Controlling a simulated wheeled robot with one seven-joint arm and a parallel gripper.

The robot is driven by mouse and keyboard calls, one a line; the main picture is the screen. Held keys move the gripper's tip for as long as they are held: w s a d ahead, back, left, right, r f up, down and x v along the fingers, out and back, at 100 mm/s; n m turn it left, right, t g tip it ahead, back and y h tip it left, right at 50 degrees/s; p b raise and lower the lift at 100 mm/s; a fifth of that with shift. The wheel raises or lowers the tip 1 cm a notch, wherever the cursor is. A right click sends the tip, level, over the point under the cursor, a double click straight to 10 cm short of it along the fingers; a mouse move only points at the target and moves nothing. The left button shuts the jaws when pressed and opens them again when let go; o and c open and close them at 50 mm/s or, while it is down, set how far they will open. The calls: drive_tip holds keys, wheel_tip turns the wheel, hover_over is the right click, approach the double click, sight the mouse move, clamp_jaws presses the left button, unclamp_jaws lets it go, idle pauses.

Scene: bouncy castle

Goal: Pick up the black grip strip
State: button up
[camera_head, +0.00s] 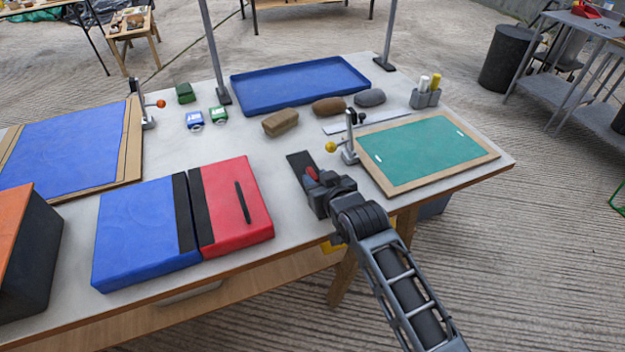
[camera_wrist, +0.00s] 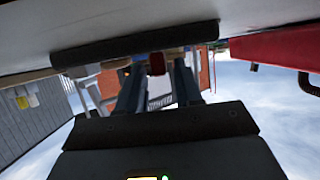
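A flat black strip (camera_head: 297,160) lies on the pale table just left of the green board, partly hidden by my gripper. In the wrist view, a long dark bar (camera_wrist: 100,48), which looks like this strip, crosses the top beyond the fingertips. My gripper (camera_head: 313,184) is low over the table at the strip's near part. In the wrist view its fingers (camera_wrist: 157,72) stand apart, with a small red piece (camera_wrist: 157,64) showing between them. I cannot tell whether the fingers touch the strip. A black bar (camera_head: 243,202) also lies on the red pad.
The red pad (camera_head: 222,178) and blue pad (camera_head: 140,235) lie left of my gripper. The green board (camera_head: 420,150) and a yellow-knobbed clamp (camera_head: 349,150) stand close on the right. Brown and grey lumps and a blue tray (camera_head: 300,88) are behind.

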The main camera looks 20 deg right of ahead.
clamp_jaws()
